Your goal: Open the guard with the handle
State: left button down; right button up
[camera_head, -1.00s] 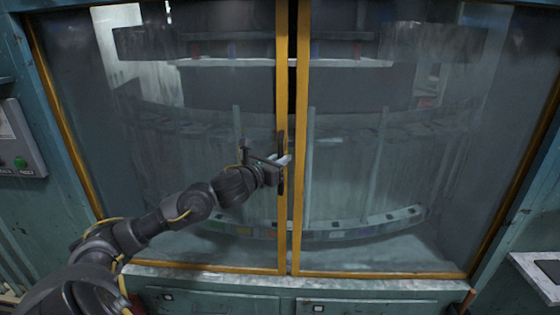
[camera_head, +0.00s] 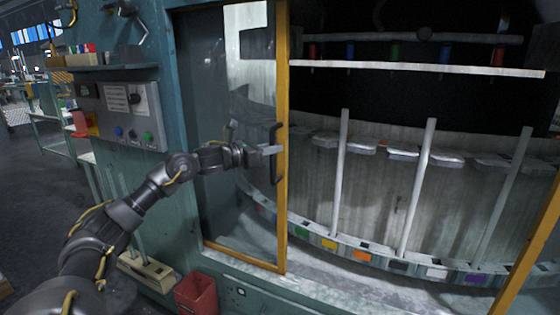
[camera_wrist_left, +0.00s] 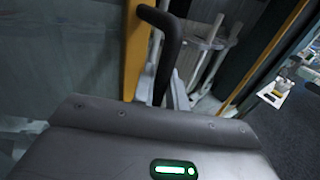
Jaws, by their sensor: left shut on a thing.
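The guard is a pair of glass panels in yellow frames. The left panel (camera_head: 282,60) stands to the left and the machine's inside shows to its right. The yellow edge of the other panel (camera_head: 530,240) shows at the lower right. A black bar handle (camera_head: 274,134) is on the left panel's yellow edge; it also shows in the left wrist view (camera_wrist_left: 168,50). My left gripper (camera_head: 272,150) is shut on this handle. In the left wrist view the fingers are partly hidden behind the gripper body. My right gripper is in neither view.
Inside are a white shelf (camera_head: 420,68), upright rods (camera_head: 418,185) and a curved strip of coloured squares (camera_head: 345,248). A control box (camera_head: 130,115) is on the wall at left.

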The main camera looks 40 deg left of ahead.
pick_arm(q)
jog(key=s+a+p, duration=0.3)
jog(key=a, duration=1.4)
jog(key=shift+a, duration=0.35)
jog(key=shift+s+r, duration=0.1)
jog(key=c, duration=1.5)
grip_release()
jog(key=shift+d, duration=0.1)
jog(key=b+v, duration=0.7)
jog(key=v, duration=0.3)
jog(key=shift+s, duration=0.35)
